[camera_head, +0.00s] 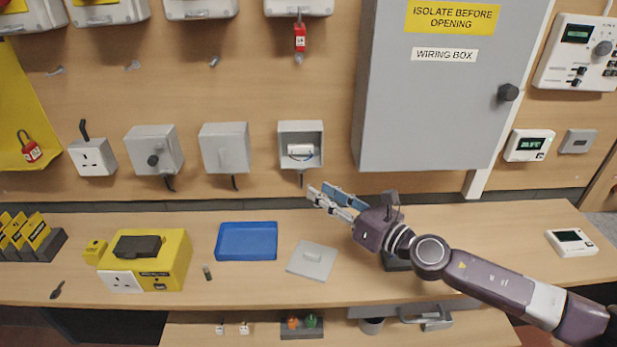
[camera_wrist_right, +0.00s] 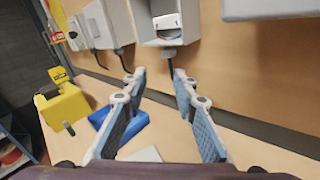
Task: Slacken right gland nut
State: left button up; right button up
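An open grey wall box (camera_head: 300,137) with a white terminal block inside hangs at the middle. A small dark gland with a short cable (camera_head: 301,178) points down from its underside; the nut is too small to make out. In the right wrist view, the open box (camera_wrist_right: 147,28) is ahead at the top, and its dark gland (camera_wrist_right: 172,52) and cable hang near the line of the fingertips. My right gripper (camera_head: 322,191) is open and empty, just below and right of the cable in the head view. Its two blue-padded fingers (camera_wrist_right: 159,75) are spread apart. My left gripper is out of view.
A large grey wiring box (camera_head: 435,110) hangs to the right above my arm. Closed boxes (camera_head: 225,148) with cables hang to the left. On the bench are a blue tray (camera_head: 247,254), a grey cover plate (camera_head: 312,272) and a yellow unit (camera_head: 175,265).

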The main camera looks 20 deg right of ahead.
aim_at(305, 172)
jog(key=w+p, duration=0.1)
jog(key=w, duration=0.1)
jog(key=w+n, duration=0.1)
jog(key=w, duration=0.1)
jog(key=w+a+r+n+p, duration=0.1)
jog(key=w, duration=0.1)
jog(key=shift+w+r+p, duration=0.1)
jog(key=shift+w+p, duration=0.05)
jog(key=shift+p, duration=0.2)
jog(key=shift+w+a, duration=0.35)
jog(key=shift+w, duration=0.2)
